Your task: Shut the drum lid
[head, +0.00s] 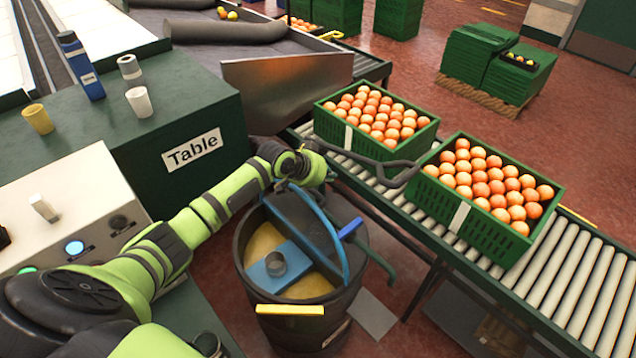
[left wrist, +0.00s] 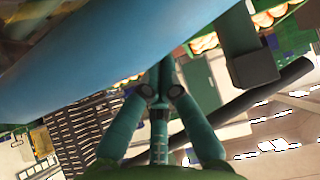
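The drum (head: 243,250) is dark and round and stands on the floor below the conveyor. It is open and shows a tan inside. The blue lid (head: 338,243) stands raised and tilted over the drum's right side, seen nearly edge-on, with a short blue grip (head: 350,229). My left arm reaches to the lid's far side. In the head view its fingers are largely hidden by the lid. In the left wrist view the blue lid (left wrist: 120,45) fills the upper left, close to my left gripper (left wrist: 162,75). Its fingers converge with nothing visible between them. My right gripper is out of view.
A blue plate with a grey cup-like fitting (head: 276,263) lies across the drum opening. A yellow handle (head: 290,310) is at its front. Orange-filled green crates (head: 490,215) stand on the roller conveyor (head: 575,270) behind. The green table (head: 150,160) is at left.

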